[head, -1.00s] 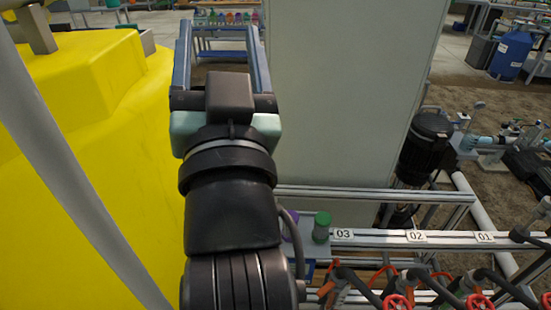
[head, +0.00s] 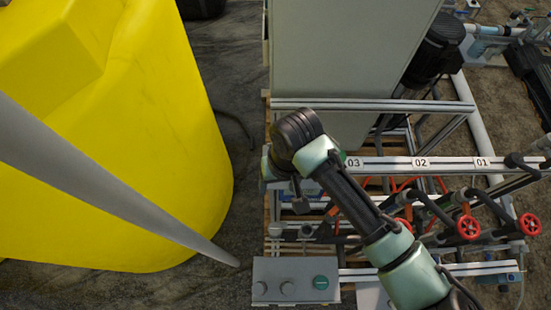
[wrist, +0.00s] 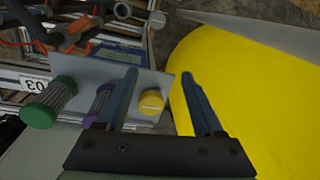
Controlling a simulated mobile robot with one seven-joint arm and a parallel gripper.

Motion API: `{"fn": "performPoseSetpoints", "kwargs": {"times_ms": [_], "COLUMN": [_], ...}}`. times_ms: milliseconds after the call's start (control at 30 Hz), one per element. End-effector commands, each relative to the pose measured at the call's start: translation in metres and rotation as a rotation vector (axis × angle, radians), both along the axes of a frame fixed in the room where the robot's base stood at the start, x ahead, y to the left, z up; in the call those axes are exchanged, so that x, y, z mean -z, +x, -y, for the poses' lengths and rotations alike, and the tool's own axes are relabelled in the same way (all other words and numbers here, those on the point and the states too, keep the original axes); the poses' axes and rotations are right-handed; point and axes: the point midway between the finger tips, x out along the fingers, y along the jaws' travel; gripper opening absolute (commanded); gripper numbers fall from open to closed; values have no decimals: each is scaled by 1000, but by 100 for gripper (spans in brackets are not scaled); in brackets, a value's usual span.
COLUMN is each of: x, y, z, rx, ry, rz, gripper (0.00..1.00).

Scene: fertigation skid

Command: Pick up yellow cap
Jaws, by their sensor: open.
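In the wrist view the yellow cap (wrist: 151,102) sits on a grey plate (wrist: 152,80), beside a purple cap (wrist: 98,106) and a green cap (wrist: 38,113) on a ribbed clear body. My gripper (wrist: 159,76) is open and empty. Its fingers point towards the plate, and the yellow cap shows between them, nearer the left finger. I cannot tell how far the fingertips are from the cap. In the head view my arm hides the gripper and the yellow cap.
A large yellow tank (head: 130,130) stands to the left, close to the right finger in the wrist view. A rail with number labels (head: 430,163), red valve wheels (head: 467,227) and pipes lie to the right. A grey cabinet (head: 340,60) stands behind; a control box (head: 295,280) is in front.

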Motion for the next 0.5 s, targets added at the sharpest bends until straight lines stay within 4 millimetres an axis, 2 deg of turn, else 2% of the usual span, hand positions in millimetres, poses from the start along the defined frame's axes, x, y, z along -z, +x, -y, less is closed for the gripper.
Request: {"fn": "performPoseSetpoints", "kwargs": {"times_ms": [33, 100, 200, 300, 400, 500], "x": [-25, -49, -78, -96, -98, -84], "y": [16, 32, 50, 60, 64, 64], "z": [3, 3, -2, -7, -9, -10], "rx": [-12, -17, -20, -24, -23, -23], "ry": [-36, -66, -90, -99, -102, -101], "rz": [-2, -5, -5, -3, -3, -6], "gripper": [69, 69, 69, 69, 69, 69]}}
